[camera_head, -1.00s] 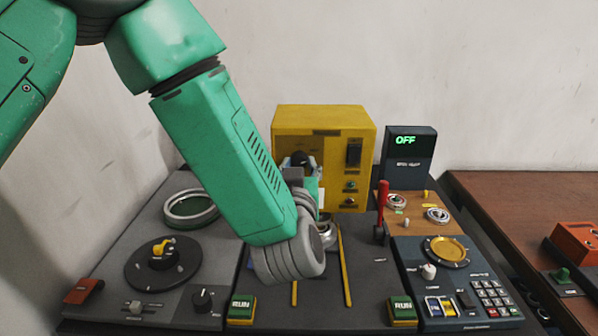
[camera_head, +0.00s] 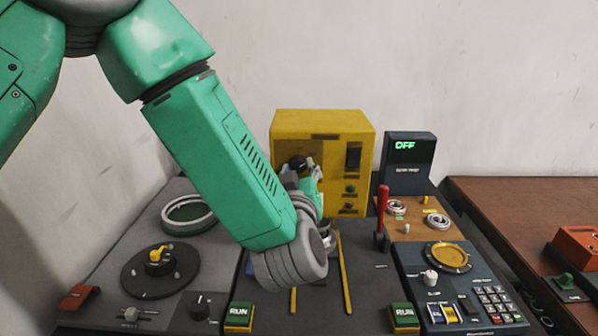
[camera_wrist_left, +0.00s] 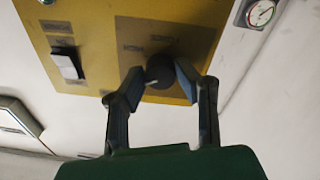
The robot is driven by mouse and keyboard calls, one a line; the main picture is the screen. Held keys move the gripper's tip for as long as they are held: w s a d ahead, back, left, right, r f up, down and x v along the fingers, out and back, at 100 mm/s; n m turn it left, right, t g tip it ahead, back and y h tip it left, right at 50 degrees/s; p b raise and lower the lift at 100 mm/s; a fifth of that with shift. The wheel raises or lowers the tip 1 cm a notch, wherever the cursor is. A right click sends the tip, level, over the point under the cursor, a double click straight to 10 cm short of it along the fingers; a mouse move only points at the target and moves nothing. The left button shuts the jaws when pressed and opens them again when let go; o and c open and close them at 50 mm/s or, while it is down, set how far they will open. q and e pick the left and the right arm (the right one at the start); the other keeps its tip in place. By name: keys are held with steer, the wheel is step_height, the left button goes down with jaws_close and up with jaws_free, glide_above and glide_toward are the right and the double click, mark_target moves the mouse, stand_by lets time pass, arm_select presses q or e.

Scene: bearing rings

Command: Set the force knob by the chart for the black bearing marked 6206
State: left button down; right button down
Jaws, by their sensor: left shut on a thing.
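The force knob is a dark round knob (camera_wrist_left: 160,72) on the yellow box's panel in the left wrist view, with faint lettering around it. In the head view the knob (camera_head: 297,162) shows at the panel's left. My left gripper (camera_wrist_left: 152,80) is shut on the knob, one finger on each side; it also shows in the head view (camera_head: 310,175). The yellow box (camera_head: 323,122) stands at the back. Metal bearing rings (camera_head: 437,221) lie on a wooden board at the right. I cannot read a 6206 mark or a chart. My right gripper is not in view.
A dark display (camera_head: 409,150) reads OFF. A red lever (camera_head: 382,212), two green RUN buttons (camera_head: 239,314) and a keypad (camera_head: 492,297) are on the bench. A large ring (camera_head: 188,213) lies at the left. A small gauge (camera_wrist_left: 260,13) is near the box.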

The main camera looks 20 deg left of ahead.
arm_select(q)
steer(key=c, duration=1.2)
jaws_free()
steer(key=shift+s, duration=0.1)
steer(key=shift+d, duration=0.1)
steer(key=v, duration=1.2)
steer(key=shift+d, duration=0.15)
